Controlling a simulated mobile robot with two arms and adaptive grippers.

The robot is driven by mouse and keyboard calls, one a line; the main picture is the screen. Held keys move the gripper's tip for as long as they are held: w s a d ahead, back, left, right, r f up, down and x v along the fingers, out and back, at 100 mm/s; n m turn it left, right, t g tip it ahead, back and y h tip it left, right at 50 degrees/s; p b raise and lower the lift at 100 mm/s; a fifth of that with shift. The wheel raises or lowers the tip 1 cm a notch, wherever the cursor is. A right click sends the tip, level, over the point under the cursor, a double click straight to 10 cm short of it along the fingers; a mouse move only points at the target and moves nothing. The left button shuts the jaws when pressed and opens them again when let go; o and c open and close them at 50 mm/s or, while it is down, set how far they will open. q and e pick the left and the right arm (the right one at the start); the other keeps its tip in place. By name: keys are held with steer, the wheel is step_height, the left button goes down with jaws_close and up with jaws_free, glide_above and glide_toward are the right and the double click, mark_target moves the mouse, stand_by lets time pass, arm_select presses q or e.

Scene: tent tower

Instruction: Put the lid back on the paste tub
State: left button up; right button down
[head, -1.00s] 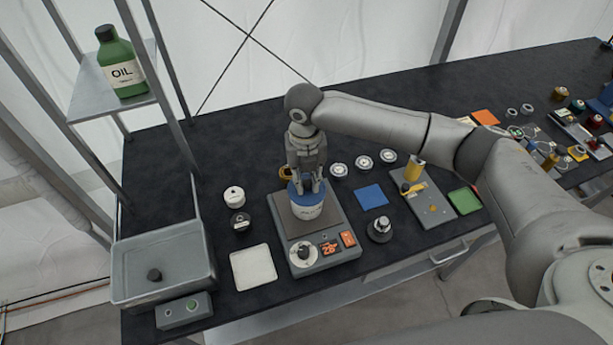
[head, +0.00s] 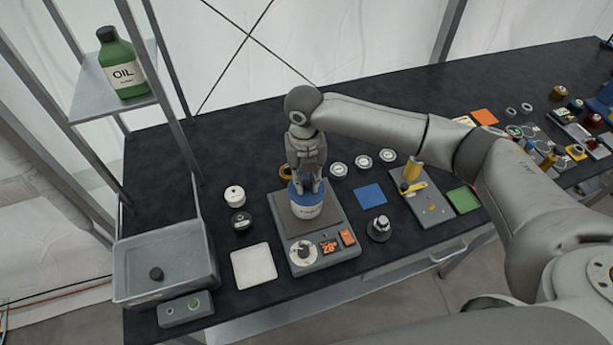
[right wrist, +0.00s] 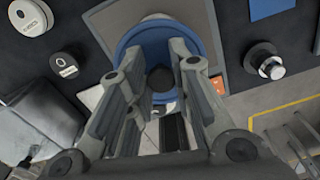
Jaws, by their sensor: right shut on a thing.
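The paste tub (head: 308,210) is white with a label and stands upright on a weighing-scale-like device (head: 320,254) with a dial and orange displays. Its blue lid (head: 294,190) is at the top of the tub, and any gap between them is too small to tell. My right gripper (head: 306,184) points down from above and is shut on the lid. In the right wrist view the fingers (right wrist: 160,62) straddle the dark middle of the blue lid (right wrist: 160,34). The fingertips partly hide the rim. My left gripper is not in view.
A white square pad (head: 253,267) lies left of the device. A grey tray (head: 165,285) with a dark piece stands further left. White and black round pots (head: 234,196) stand nearby. A metal knobbed weight (head: 379,228) and blue square (head: 370,195) are to the right.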

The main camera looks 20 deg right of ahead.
stand_by(0.4)
steer(key=c, duration=1.2)
jaws_free()
steer(key=o, duration=0.5)
steer(key=shift+c, duration=0.2)
